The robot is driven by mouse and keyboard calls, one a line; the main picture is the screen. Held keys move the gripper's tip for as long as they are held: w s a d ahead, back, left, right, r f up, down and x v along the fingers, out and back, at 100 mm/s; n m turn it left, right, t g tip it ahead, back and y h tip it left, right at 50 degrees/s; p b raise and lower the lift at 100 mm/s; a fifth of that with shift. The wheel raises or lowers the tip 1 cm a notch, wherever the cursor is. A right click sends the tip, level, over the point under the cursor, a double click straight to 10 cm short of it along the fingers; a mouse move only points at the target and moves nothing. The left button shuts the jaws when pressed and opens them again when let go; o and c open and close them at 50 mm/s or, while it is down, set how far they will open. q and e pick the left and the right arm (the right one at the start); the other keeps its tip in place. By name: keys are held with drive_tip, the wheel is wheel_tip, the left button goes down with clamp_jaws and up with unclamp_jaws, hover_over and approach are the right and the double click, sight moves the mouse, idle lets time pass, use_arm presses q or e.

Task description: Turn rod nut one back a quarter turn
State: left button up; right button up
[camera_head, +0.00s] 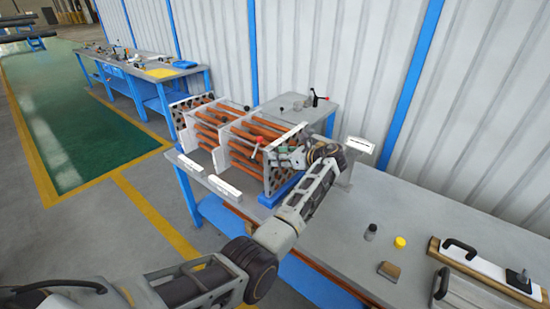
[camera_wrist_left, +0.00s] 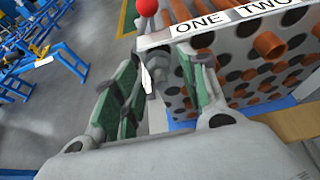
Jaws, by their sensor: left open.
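The tube bundle (camera_head: 232,140), with orange tubes between perforated end plates, lies on the bench. In the left wrist view its near end plate (camera_wrist_left: 234,72) has a white strip (camera_wrist_left: 250,20) lettered ONE and TWO. A small grey metal part (camera_wrist_left: 155,62), seemingly rod nut one, shows near the plate's left edge by ONE. My left gripper (camera_head: 285,157) is at this end plate. In the left wrist view its green-padded fingers (camera_wrist_left: 155,78) are apart, with the grey part between them. I cannot tell whether either pad touches it. My right gripper is not in view.
A red ball knob (camera_wrist_left: 147,7) is just above the fingers. A white sign (camera_head: 360,145) stands right of the gripper. On the front bench are a dark cylinder (camera_head: 371,232), a yellow cap (camera_head: 400,242) and a black-handled plate (camera_head: 480,265). The bench middle is mostly clear.

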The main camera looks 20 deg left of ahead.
use_arm(q)
drive_tip(key=shift+w+a+f, duration=0.1)
drive_tip(key=shift+a, duration=0.15)
drive_tip(key=shift+c, duration=0.5)
clamp_jaws()
